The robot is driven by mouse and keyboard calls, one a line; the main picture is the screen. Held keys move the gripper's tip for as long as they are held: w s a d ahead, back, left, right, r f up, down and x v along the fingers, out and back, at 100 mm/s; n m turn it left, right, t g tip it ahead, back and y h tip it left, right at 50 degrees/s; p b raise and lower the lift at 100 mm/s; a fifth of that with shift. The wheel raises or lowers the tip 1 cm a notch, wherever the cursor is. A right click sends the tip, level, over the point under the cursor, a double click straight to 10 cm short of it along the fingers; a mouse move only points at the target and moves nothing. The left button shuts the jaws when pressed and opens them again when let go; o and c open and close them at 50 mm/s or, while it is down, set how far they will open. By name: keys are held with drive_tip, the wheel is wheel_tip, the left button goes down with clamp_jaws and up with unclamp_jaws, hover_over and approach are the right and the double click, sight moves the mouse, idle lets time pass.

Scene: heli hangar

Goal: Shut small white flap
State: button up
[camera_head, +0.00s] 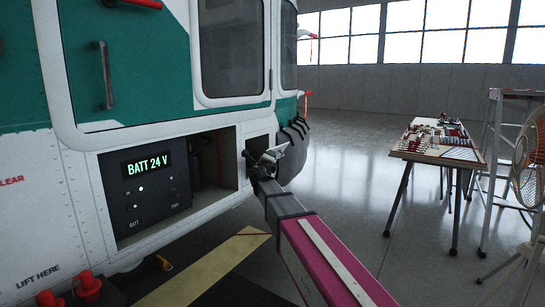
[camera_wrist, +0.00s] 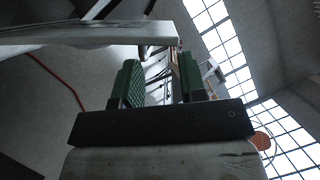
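My gripper (camera_head: 268,157) is at the right end of the open bay in the helicopter's side, by a small square opening. In the wrist view its two green fingers (camera_wrist: 160,80) stand apart, with nothing clearly held between them. A white slab-like edge (camera_wrist: 90,33) crosses the upper left of the wrist view, just beyond the fingertips; it may be the small white flap, but I cannot tell for sure. I cannot tell whether the fingers touch the white edge.
The bay holds a black panel reading BATT 24 V (camera_head: 147,165). Red plugs (camera_head: 88,287) are at the lower left. A table with small items (camera_head: 437,150), a ladder (camera_head: 495,150) and a fan (camera_head: 530,155) stand at the right. The floor between is clear.

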drive_tip(key=shift+s, duration=0.2)
drive_tip(key=v, duration=1.2)
idle(1.3)
drive_tip(key=shift+s, duration=0.15)
